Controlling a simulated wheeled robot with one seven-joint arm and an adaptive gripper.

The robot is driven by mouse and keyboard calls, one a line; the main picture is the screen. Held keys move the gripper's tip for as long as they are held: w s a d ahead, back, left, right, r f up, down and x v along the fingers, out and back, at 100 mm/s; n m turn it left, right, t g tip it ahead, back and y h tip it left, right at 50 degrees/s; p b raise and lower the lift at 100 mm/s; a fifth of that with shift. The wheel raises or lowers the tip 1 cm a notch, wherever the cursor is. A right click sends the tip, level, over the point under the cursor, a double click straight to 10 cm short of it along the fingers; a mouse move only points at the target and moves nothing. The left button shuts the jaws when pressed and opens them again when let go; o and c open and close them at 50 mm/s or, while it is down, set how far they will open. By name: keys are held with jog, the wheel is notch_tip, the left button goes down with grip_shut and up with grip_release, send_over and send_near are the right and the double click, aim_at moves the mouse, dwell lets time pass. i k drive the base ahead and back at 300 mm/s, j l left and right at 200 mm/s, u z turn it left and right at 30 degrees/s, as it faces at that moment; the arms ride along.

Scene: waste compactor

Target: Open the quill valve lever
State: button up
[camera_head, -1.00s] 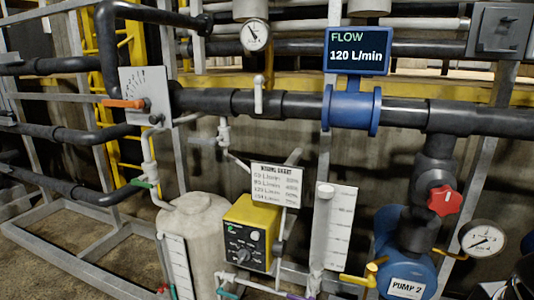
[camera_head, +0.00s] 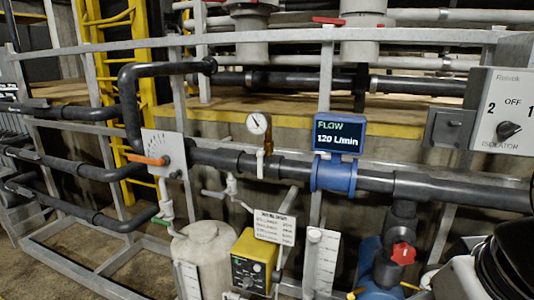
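No part is labelled as the quill valve lever, so I cannot tell for sure which handle it is. A small white upright handle (camera_head: 260,163) sits on the dark main pipe below a round gauge (camera_head: 258,123). White small-bore fittings (camera_head: 231,184) hang under the pipe to its left. An orange lever (camera_head: 147,160) lies roughly level across a grey marked plate (camera_head: 165,152) further left. My gripper is not in view, and nothing is seen touching these handles.
A blue flow meter (camera_head: 334,176) reads 120 L/min. Below stand a pale tank (camera_head: 203,245), a yellow control box (camera_head: 250,262) and a red knob (camera_head: 403,253). A grey rail (camera_head: 400,37) crosses above. An isolator switch (camera_head: 503,112) is at right.

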aim_at(222, 195)
jog(key=i+l+u, duration=0.6)
jog(key=i+l, duration=0.25)
jog(key=i, duration=0.05)
